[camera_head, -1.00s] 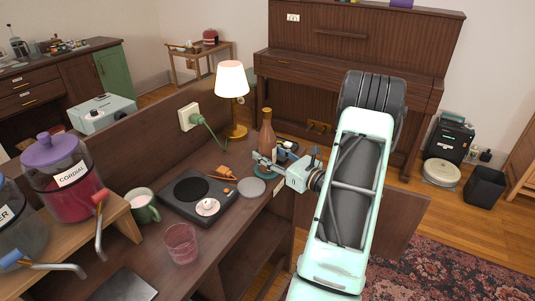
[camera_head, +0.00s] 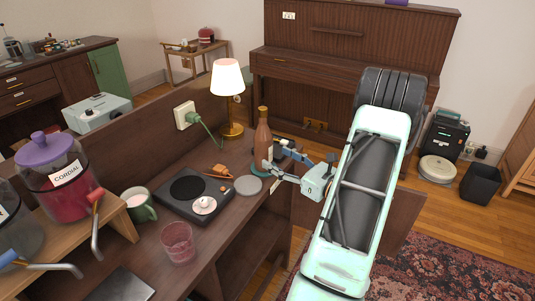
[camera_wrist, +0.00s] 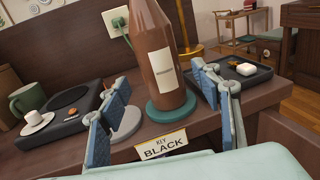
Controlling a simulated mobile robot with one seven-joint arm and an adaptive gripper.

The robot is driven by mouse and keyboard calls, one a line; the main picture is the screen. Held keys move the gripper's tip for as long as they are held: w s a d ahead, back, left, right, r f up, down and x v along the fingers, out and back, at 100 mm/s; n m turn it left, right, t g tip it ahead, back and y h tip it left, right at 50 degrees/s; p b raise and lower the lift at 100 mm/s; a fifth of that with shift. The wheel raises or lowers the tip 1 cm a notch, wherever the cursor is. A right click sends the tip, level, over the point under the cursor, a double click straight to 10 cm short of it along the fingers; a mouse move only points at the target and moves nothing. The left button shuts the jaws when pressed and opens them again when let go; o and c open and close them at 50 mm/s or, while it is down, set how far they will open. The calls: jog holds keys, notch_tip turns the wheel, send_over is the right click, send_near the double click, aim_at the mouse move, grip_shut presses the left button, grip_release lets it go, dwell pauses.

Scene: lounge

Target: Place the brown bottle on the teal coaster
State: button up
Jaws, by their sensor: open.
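The brown bottle (camera_head: 262,145) stands upright near the right edge of the wooden counter. In the wrist view the bottle (camera_wrist: 160,60), with a pale label, has its base on the round teal coaster (camera_wrist: 171,112). The coaster's edge also shows in the head view (camera_head: 259,173). My gripper (camera_wrist: 160,80) is open. Its blue-padded fingers appear to either side of the bottle in the wrist view, with visible gaps and no clear contact. In the head view my gripper (camera_head: 270,160) is beside the bottle; exact finger depth is unclear.
A grey disc (camera_head: 248,186) lies left of the coaster. A black hotplate-like device (camera_head: 194,194) holds a small cup. A lamp (camera_head: 228,95) stands behind, and a dark tray (camera_wrist: 235,72) lies right of the bottle.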

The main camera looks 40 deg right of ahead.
jog(key=s, duration=0.5)
jog(key=shift+s+d, duration=0.25)
jog(key=shift+d, duration=0.15)
